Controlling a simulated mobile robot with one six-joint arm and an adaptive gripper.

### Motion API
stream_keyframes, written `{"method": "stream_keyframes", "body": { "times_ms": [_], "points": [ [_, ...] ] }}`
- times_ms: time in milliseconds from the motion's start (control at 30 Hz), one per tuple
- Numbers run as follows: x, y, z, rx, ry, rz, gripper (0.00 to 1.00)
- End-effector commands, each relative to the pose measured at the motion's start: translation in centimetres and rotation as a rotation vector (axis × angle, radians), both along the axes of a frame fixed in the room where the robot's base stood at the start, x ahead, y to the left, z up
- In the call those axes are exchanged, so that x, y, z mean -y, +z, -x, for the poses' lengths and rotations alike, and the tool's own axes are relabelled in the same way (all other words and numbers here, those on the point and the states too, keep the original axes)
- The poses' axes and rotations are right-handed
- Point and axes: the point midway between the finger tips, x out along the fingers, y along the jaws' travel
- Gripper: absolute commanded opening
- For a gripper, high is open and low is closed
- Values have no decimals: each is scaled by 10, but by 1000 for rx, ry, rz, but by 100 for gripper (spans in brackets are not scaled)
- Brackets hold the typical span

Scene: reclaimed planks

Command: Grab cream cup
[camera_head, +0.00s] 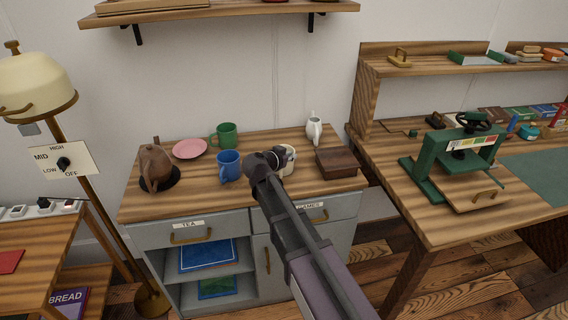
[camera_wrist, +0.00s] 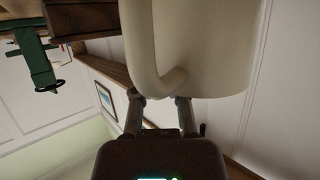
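The cream cup (camera_head: 289,158) is on the right half of the grey cabinet's wooden top in the head view, partly hidden behind my gripper (camera_head: 268,160). In the wrist view the cream cup (camera_wrist: 215,45) fills the upper middle, its handle facing the camera. My gripper's two fingers (camera_wrist: 161,104) reach the curved end of the handle. I cannot tell whether the cup touches the top.
A blue mug (camera_head: 229,166), a green mug (camera_head: 225,134), a pink plate (camera_head: 189,149) and a brown teapot (camera_head: 155,167) stand left of the cup.

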Motion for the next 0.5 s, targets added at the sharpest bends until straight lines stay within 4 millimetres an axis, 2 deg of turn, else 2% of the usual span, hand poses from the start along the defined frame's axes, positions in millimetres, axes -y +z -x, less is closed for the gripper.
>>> {"method": "stream_keyframes", "body": {
  "times_ms": [500],
  "points": [
    [0,2,0,0,0,0,0]
  ]
}}
